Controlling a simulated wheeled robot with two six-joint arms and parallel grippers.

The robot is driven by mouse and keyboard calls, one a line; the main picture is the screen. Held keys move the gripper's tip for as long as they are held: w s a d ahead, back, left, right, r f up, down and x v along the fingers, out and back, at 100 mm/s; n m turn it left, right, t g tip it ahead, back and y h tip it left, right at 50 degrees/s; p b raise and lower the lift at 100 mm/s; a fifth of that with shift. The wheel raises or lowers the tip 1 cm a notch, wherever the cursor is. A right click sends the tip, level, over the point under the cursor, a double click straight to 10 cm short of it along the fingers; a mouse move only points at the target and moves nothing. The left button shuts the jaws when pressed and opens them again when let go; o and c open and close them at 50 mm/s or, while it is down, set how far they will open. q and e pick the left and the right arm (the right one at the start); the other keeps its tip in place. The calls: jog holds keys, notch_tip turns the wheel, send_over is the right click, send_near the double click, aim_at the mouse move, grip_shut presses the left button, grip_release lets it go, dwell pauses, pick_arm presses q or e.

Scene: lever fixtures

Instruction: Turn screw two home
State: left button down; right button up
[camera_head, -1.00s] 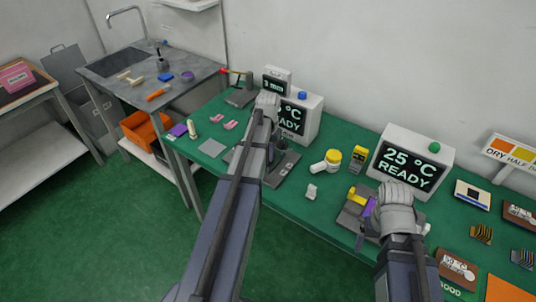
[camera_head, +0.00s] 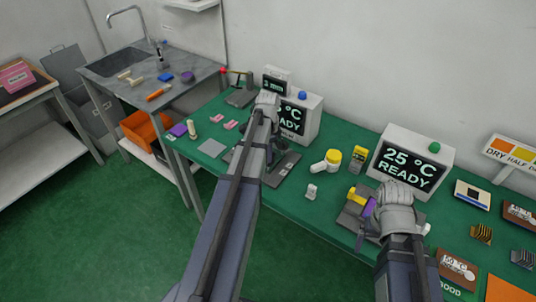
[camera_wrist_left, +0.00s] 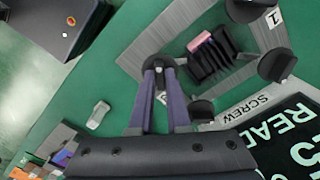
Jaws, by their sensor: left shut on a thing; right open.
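My left gripper (camera_head: 266,150) reaches down over a grey screw fixture (camera_head: 283,168), and the arm hides part of it. In the left wrist view its two purple-grey fingers (camera_wrist_left: 160,76) are shut on a dark round screw knob (camera_wrist_left: 160,61) at the plate's corner. The number by this knob is mostly hidden. Other dark knobs sit around the plate, one (camera_wrist_left: 277,63) near a label 1 (camera_wrist_left: 273,18). A pink piece (camera_wrist_left: 200,40) lies at a black ribbed block (camera_wrist_left: 212,58) between them. My right gripper (camera_head: 364,220) is open above another grey fixture (camera_head: 346,222).
Two ready-screens stand behind, the right one (camera_head: 408,168) reading 25 °C. A small display box (camera_head: 277,81) is at the back. Cards (camera_head: 471,194) occupy the right side.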

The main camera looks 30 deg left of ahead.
pick_arm(q)
jog(key=shift+m, duration=1)
jog(key=c, duration=0.9)
grip_release()
jog(key=shift+r, duration=0.1)
notch_tip(320, 180, up, 8)
jog(key=p, duration=0.8)
jog(key=shift+f, duration=0.2)
